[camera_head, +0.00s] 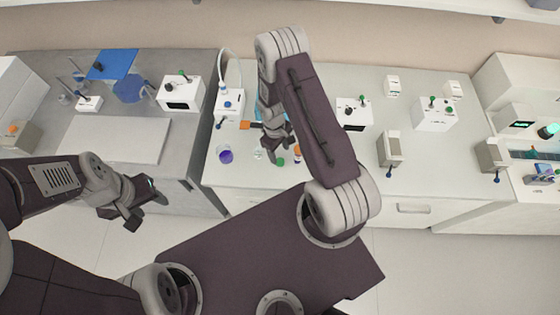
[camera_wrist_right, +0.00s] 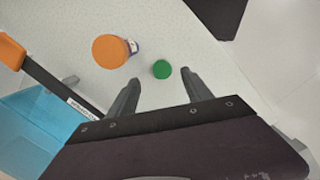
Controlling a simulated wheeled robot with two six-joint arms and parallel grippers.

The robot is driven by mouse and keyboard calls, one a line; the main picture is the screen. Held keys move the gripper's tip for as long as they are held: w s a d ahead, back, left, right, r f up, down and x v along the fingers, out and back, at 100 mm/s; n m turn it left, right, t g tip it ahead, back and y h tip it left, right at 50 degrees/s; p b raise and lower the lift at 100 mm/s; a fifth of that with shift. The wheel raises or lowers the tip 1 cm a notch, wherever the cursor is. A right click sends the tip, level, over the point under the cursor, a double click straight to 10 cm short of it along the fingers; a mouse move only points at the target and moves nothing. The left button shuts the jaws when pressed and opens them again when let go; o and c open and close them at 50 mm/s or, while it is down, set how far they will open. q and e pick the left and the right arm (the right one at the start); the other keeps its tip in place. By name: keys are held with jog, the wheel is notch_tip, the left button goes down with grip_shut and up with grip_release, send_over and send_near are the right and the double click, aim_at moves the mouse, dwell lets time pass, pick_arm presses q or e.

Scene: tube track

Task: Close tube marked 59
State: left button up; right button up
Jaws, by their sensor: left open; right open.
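A round green cap (camera_wrist_right: 161,69) shows in the right wrist view, just ahead of and between the fingertips of my right gripper (camera_wrist_right: 161,85). That gripper is open with nothing between its fingers. A larger orange cap (camera_wrist_right: 110,51) lies to the left of the green one, with a small whitish piece at its right edge. In the head view the green cap (camera_head: 281,161) and the orange cap (camera_head: 297,149) are on the white bench beside my right gripper (camera_head: 275,154). No number 59 can be read. My left gripper (camera_head: 134,214) is open and empty, in front of the left bench.
A purple-topped container (camera_head: 225,156) stands to the left of my right gripper. A blue transparent box (camera_wrist_right: 30,125) and an orange-ended tool (camera_wrist_right: 10,52) lie at the wrist view's left. White devices (camera_head: 181,92) stand farther back.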

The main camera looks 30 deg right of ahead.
aim_at(280, 161)
jog(key=f, duration=0.2)
jog(key=f+p, duration=0.1)
jog(key=f, duration=0.1)
jog(key=shift+s+a+p, duration=0.15)
jog(key=shift+s+p, duration=0.05)
jog(key=shift+p, duration=0.1)
jog(key=shift+f, duration=0.6)
grip_shut()
